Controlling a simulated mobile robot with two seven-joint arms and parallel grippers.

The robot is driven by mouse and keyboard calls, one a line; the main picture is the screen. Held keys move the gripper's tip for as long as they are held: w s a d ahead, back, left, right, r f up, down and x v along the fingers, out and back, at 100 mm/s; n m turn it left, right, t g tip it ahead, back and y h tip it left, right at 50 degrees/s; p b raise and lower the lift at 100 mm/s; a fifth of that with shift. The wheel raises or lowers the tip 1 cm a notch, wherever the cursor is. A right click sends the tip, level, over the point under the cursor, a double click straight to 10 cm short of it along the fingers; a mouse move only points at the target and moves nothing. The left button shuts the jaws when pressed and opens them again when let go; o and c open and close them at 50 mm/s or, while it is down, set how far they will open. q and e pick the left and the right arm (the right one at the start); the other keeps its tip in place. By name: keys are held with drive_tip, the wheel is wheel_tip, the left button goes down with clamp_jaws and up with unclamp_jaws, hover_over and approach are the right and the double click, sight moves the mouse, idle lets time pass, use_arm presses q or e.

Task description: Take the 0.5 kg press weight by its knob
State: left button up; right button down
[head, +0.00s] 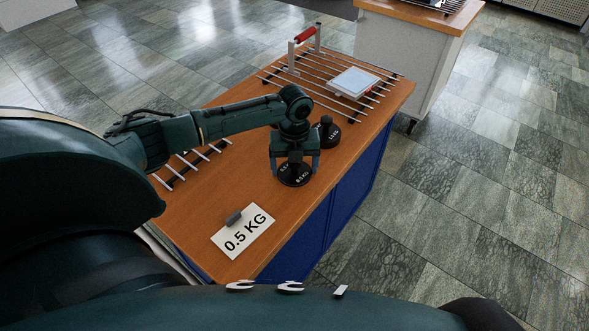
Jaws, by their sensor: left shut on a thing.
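The 0.5 kg press weight (294,179) is a black disc with white lettering on the wooden bench top, near its right edge. My left gripper (294,163) points down over it, one finger on each side of its middle, and is shut on its knob. The knob itself is hidden by the gripper. The disc looks level and on or very near the bench; I cannot tell whether it is lifted. My right gripper is not in view.
A second black weight with an upright knob (328,132) stands just behind the gripper. A white "0.5 KG" card (242,235) with a grey block lies in front. Metal rods, a red-handled frame (305,35) and a white device (353,82) are at the back.

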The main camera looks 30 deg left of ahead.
use_arm(q)
drive_tip(key=c, duration=0.6)
